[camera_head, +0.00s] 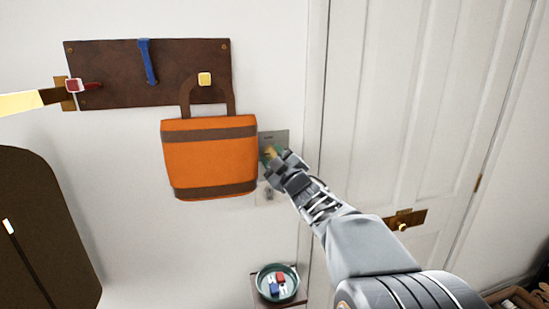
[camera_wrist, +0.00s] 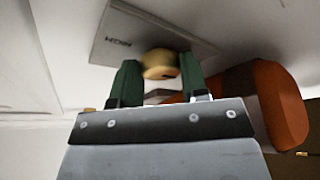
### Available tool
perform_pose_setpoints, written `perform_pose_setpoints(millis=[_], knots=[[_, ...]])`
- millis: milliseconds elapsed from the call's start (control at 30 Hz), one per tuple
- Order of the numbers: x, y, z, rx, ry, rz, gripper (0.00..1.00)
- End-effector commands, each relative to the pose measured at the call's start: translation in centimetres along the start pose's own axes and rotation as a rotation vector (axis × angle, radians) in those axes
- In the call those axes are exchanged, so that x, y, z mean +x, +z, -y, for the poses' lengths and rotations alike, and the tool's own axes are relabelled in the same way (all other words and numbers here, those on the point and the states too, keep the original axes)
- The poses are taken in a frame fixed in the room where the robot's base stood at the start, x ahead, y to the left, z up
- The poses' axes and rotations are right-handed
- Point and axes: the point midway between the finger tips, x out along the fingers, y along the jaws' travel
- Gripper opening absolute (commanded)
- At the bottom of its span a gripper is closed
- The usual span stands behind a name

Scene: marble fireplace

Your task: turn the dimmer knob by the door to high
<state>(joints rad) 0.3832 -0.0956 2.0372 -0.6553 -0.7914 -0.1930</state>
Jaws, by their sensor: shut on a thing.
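The dimmer's grey plate (camera_head: 282,137) is on the wall beside the door frame, partly hidden by my gripper (camera_head: 271,154). In the wrist view the plate (camera_wrist: 118,35) shows tilted, with lettering that looks like HIGH near its left end. The round brass-coloured knob (camera_wrist: 160,62) stands out from the plate. My gripper's green fingers (camera_wrist: 158,68) are on either side of the knob and shut on it. Which setting the knob points to cannot be told. The door (camera_head: 400,110) is closed, right of the plate.
An orange bag (camera_head: 210,155) hangs close left of the plate, from a brown pegboard (camera_head: 110,75); it also shows right of my fingers in the wrist view (camera_wrist: 275,105). The door has a brass handle (camera_head: 403,226).

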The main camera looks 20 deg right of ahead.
Motion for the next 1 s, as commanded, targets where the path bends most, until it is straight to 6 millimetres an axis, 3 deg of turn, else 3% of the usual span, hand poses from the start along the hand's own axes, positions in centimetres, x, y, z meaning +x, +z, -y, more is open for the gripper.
perform_pose_setpoints(millis=[500,867,900,1000], knots=[[-0.08,0.14,0.65,0.355,0.148,-0.002,0.17],[0.05,-0.12,0.4,0.381,0.157,-0.001,0.17],[0.05,-0.12,0.4,0.381,0.157,-0.001,0.42],[0.05,-0.12,0.4,0.381,0.157,-0.001,0.52]])
